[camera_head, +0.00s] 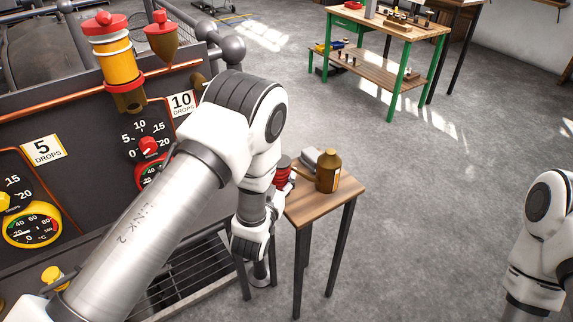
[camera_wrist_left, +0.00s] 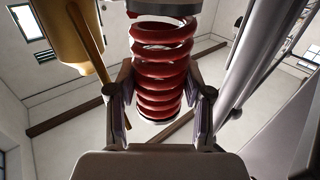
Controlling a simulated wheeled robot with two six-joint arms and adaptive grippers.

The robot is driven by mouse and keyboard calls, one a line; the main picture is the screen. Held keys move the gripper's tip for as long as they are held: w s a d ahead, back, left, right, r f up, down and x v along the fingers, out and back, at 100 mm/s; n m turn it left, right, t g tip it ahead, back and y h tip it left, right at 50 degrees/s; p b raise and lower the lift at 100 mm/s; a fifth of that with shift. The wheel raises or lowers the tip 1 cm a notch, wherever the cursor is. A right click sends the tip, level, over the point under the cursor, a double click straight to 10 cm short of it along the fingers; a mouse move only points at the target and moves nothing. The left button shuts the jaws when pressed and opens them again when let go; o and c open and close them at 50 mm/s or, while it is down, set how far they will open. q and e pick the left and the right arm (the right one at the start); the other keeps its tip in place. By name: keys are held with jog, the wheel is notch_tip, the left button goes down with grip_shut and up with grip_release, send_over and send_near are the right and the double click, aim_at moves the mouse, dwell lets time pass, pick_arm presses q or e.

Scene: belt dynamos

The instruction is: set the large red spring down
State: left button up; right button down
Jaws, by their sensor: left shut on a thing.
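The large red spring (camera_wrist_left: 163,70) stands between the fingers of my left gripper (camera_wrist_left: 160,112) in the left wrist view, with dark caps at its ends. The gripper is shut on it. In the head view, the spring (camera_head: 282,171) shows only in part behind my left arm, at the left edge of a small wooden table (camera_head: 317,206). My left gripper is mostly hidden there by the arm. Whether the spring touches the tabletop cannot be told. At the right edge, part of my right arm shows, but its gripper is out of view.
A brown bottle (camera_head: 328,172) and a grey object (camera_head: 310,158) stand on the small table close to the spring. A dark machine panel (camera_head: 85,180) with gauges fills the left. A green-legged workbench (camera_head: 388,60) stands at the back. The grey floor between is open.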

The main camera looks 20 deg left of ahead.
pick_arm(q)
jog(key=w, duration=0.5)
jog(key=shift+w+a, duration=0.1)
jog(key=shift+f, duration=0.75)
jog(key=shift+f, duration=0.15)
jog(key=o, duration=1.4)
jog(key=shift+s, duration=0.2)
